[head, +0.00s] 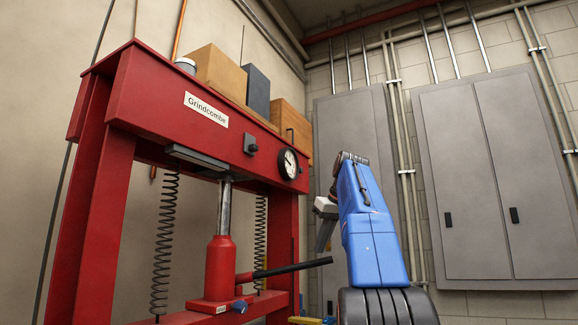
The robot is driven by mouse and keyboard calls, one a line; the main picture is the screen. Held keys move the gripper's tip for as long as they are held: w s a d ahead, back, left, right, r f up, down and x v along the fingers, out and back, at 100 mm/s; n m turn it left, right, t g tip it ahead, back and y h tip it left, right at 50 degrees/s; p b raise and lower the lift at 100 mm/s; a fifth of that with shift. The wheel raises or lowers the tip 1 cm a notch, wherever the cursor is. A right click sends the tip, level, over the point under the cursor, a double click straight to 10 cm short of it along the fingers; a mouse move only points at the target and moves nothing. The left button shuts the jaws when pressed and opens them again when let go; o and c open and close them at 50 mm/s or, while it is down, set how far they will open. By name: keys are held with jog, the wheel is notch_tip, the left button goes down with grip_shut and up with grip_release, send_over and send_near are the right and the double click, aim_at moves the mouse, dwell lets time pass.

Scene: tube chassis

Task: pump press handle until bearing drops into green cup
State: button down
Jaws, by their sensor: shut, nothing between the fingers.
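The red press (125,100) stands at the left with a red jack (220,268) between its posts. The jack's bright ram (224,208) reaches up to the plate under the top beam. The dark press handle (292,269) sticks out from the jack to the right, tilted slightly up toward its free end. My blue arm rises to the right of the handle and bends away behind. The bearing and the green cup do not show in this view.
Coil springs (165,245) hang inside the press frame. A round gauge (288,164) sits on the beam. Wooden boxes (218,72) and a grey box (257,90) rest on top. Grey wall cabinets (490,185) and pipes line the back wall at right.

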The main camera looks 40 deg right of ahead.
notch_tip(320, 180, down, 10)
dwell(1.7)
jog(key=shift+r, duration=5.15)
jog(key=shift+r, duration=2.5)
